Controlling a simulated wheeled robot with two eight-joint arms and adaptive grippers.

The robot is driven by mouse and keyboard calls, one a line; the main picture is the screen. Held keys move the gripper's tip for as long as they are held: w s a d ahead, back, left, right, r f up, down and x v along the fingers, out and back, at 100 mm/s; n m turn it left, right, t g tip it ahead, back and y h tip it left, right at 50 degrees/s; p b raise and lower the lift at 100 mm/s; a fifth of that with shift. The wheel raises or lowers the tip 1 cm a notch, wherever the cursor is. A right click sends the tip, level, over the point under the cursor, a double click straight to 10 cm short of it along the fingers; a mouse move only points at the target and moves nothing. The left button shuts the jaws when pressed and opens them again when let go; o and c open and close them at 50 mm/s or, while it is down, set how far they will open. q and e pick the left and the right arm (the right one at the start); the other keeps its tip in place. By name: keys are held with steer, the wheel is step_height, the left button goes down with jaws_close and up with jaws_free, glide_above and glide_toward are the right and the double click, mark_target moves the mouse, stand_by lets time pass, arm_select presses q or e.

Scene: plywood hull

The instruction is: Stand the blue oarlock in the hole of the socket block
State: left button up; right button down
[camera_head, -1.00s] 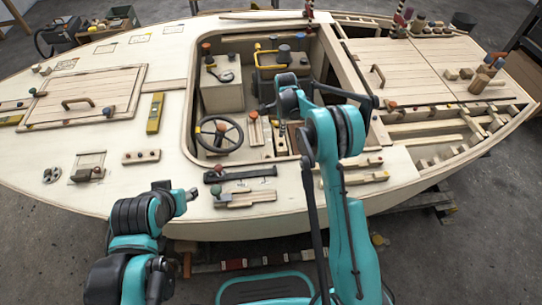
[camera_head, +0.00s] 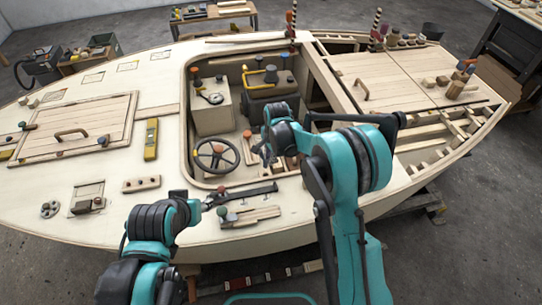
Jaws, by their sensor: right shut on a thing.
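My right gripper (camera_head: 264,153) hangs over the boat's open cockpit, right of the steering wheel. It is small and partly hidden by its own wrist. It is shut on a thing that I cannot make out. I cannot pick out the blue oarlock for sure. A wooden block with several holes (camera_head: 141,184) lies on the near deck, left of the cockpit. I cannot tell whether it is the socket block.
The steering wheel (camera_head: 217,155) and a console box (camera_head: 210,108) stand in the cockpit. A dark bar (camera_head: 250,192) and a green-knobbed wooden piece (camera_head: 248,217) lie on the near deck. A yellow level (camera_head: 151,139) lies beside the hatch (camera_head: 75,124). Upright pegs (camera_head: 465,75) stand at the right.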

steer(key=shift+f+b, duration=1.85)
steer(key=shift+f, duration=1.35)
steer(key=shift+f+b, duration=0.9)
steer(key=shift+f, duration=0.3)
steer(key=c, duration=1.4)
jaws_free()
steer(key=shift+c, duration=0.2)
step_height(320, 180, up, 12)
steer(key=s+d, duration=0.1)
steer(key=shift+s, duration=0.3)
steer(key=shift+f, duration=0.1)
